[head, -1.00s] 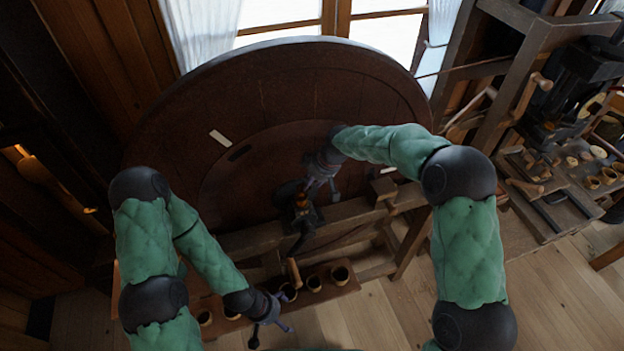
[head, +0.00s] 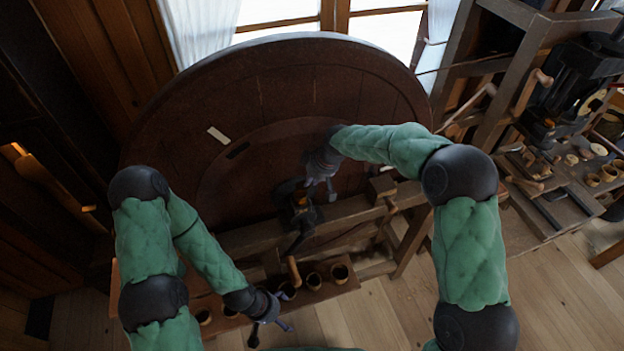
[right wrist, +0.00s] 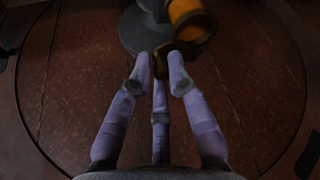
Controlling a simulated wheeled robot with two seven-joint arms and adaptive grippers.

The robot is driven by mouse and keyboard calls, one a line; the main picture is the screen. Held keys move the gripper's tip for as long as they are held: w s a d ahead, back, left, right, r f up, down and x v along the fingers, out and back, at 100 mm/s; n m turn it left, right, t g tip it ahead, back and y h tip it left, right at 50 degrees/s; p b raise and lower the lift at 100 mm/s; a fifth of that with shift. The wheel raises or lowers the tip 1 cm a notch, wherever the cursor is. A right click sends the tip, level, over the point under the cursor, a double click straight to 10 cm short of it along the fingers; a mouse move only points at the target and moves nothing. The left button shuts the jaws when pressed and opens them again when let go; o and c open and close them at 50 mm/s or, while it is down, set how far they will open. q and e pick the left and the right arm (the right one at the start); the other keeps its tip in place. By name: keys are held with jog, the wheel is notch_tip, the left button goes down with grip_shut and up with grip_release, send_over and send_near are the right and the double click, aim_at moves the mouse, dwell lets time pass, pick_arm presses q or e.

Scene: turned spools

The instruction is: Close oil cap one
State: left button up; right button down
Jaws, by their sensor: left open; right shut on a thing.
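A small amber oil cup (head: 300,200) sits on a dark fitting (head: 292,189) in front of the big wheel; the amber cup also shows at the top of the right wrist view (right wrist: 187,12). A bronze-brown cap (right wrist: 190,52) lies against the cup's near side, and its upper part reaches past my fingers. My right gripper (right wrist: 160,62) is shut on the cap's near edge; in the head view this gripper (head: 321,188) is just right of the cup. My left gripper (head: 270,333) is open and empty, low at the front, apart from the cup.
The big dark wheel (head: 240,105) fills the space behind. A wooden beam (head: 345,212) runs below the cup. Several wooden cups stand on a low shelf (head: 322,292) near my left gripper. A tool bench (head: 575,205) stands at the right; floor (head: 385,315) is clear.

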aim_at(304, 192)
jog(key=s+m+h+b, duration=0.1)
jog(key=m+b, duration=0.2)
jog(key=b, duration=0.1)
jog(key=s+a+m+t+h+b, duration=0.1)
jog(key=m+b, duration=0.2)
jog(key=b, duration=0.2)
jog(key=s+a+m+h+b, duration=0.1)
jog(key=m+b, duration=0.3)
jog(key=shift+s+f+t, duration=0.1)
jog(key=shift+s+t, duration=0.1)
jog(key=shift+t, duration=0.2)
jog(key=m+b, duration=0.1)
jog(key=m+h+b, duration=0.1)
jog(key=shift+s+a+m, duration=0.2)
jog(key=shift+a+m, duration=0.1)
jog(key=shift+a, duration=0.05)
jog(key=shift+s+a+r+m+h+b, duration=0.1)
jog(key=shift+a+r+m+h+b, duration=0.2)
jog(key=shift+m, duration=0.4)
jog(key=shift+s+a+f+m+h+b, duration=0.1)
jog(key=shift+m+h, duration=0.3)
jog(key=shift+m, duration=0.3)
jog(key=shift+r+g, duration=0.1)
jog(key=shift+g, duration=0.2)
jog(key=shift+w, duration=0.1)
jog(key=c, duration=1.4)
grip_release()
jog(key=shift+o, duration=0.9)
